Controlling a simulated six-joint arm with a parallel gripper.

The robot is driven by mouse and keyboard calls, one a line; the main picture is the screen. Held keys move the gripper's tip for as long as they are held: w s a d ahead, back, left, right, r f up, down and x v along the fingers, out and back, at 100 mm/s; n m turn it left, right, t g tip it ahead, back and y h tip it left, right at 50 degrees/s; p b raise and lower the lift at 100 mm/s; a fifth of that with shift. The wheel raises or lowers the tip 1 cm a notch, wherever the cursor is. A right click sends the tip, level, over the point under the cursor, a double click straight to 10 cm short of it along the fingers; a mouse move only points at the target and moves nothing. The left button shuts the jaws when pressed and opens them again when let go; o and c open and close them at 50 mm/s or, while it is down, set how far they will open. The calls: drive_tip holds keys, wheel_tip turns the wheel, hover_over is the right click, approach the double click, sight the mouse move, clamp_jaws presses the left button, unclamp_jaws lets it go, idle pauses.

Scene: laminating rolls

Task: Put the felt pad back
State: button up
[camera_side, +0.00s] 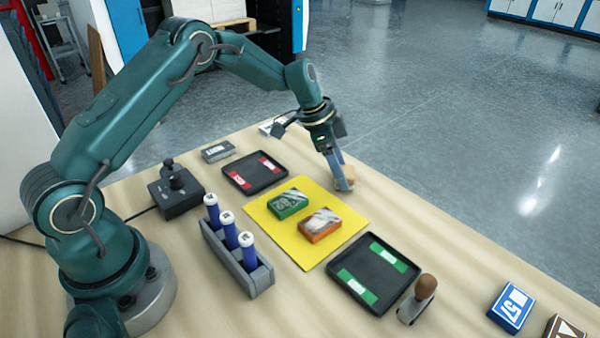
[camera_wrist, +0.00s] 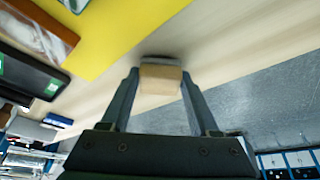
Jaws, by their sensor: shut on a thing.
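The felt pad, a tan block with a dark grey face, sits between my gripper's fingers (camera_wrist: 160,100) in the wrist view (camera_wrist: 160,81). My gripper is shut on it. In the side view my gripper (camera_side: 343,175) points down beyond the far right edge of the yellow mat (camera_side: 262,226), with the tan pad (camera_side: 345,185) at its fingertips. The pad is low over the bare wooden table; I cannot tell whether it touches the table.
A green box (camera_side: 288,204) and an orange box (camera_side: 320,225) lie on the mat. A red-labelled tray (camera_side: 238,182) and a green-labelled tray (camera_side: 373,247) flank it. A rack (camera_side: 222,246) holds three blue rolls. A brown-knobbed stamp (camera_side: 425,287) and a blue box (camera_side: 510,307) are at right.

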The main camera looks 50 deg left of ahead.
drive_tip(key=shift+f, duration=0.15)
drive_tip(key=o, duration=1.3)
drive_tip(key=s+r+n+y, duration=0.1)
drive_tip(key=s+r, duration=0.4)
drive_tip(key=r, duration=0.3)
drive_tip(key=s+r+n, duration=0.1)
drive_tip(key=s+r, duration=0.3)
drive_tip(key=r, duration=0.4)
drive_tip(key=s+n, duration=0.2)
drive_tip(key=s, duration=0.4)
drive_tip(key=s+n+t+y, duration=0.1)
drive_tip(key=s+n, duration=0.1)
drive_tip(key=s, duration=0.4)
drive_tip(key=s+d+n+t+y, duration=0.1)
drive_tip(key=s+n, duration=0.2)
drive_tip(key=s, duration=0.3)
drive_tip(key=shift+s+d+f, duration=0.1)
drive_tip(key=shift+s+f, duration=0.2)
drive_tip(key=shift+f, duration=0.1)
